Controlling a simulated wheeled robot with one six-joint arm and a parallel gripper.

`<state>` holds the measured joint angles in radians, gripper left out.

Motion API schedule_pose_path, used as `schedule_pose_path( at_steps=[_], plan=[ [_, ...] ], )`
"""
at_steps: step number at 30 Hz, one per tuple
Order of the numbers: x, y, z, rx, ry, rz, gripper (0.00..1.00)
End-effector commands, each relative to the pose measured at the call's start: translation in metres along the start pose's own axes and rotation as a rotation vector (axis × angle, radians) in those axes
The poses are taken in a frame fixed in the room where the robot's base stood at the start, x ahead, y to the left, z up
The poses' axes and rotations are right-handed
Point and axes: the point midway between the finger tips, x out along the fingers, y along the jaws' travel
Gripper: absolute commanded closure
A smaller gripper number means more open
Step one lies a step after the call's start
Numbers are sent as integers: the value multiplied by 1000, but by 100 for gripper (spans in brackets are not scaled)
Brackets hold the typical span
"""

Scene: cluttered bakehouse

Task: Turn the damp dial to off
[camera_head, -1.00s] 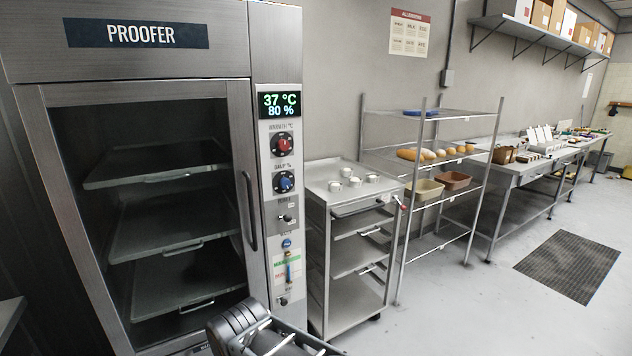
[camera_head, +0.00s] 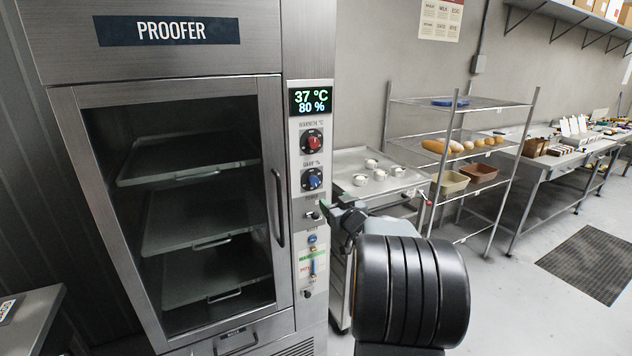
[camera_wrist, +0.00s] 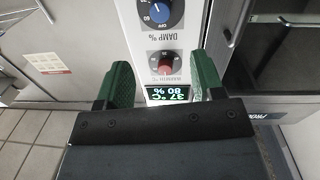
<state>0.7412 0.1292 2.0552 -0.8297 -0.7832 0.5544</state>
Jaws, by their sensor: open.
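The damp dial (camera_head: 312,180) is a blue knob on a black disc, on the proofer's control strip, below the red warmth dial (camera_head: 313,142). The display (camera_head: 311,101) above them reads 37 °C and 80 %. My gripper (camera_head: 338,216) is beside the strip, just below and right of the damp dial in the head view. In the upside-down wrist view, its green fingers (camera_wrist: 162,76) are open and apart with nothing between them. The red dial (camera_wrist: 165,64) shows between them and the damp dial (camera_wrist: 158,12) lies farther off at the top edge, partly cut off.
The proofer door (camera_head: 187,205) is shut, with a vertical handle (camera_head: 279,208) left of the strip. A small switch (camera_head: 313,215) sits under the damp dial. A steel trolley (camera_head: 345,160) with small white cups stands at right, partly behind my arm. A wire rack (camera_head: 485,103) stands beyond.

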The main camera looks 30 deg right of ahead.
Motion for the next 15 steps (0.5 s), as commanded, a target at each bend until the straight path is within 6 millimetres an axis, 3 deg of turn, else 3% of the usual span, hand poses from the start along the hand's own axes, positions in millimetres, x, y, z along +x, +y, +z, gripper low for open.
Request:
schedule_pose_path(
  at_steps=[5, 15],
  plan=[
    [17, 3, -2, 3, 20, -20, 38],
    [82, 1, -4, 3, 19, -20, 38]
  ],
)
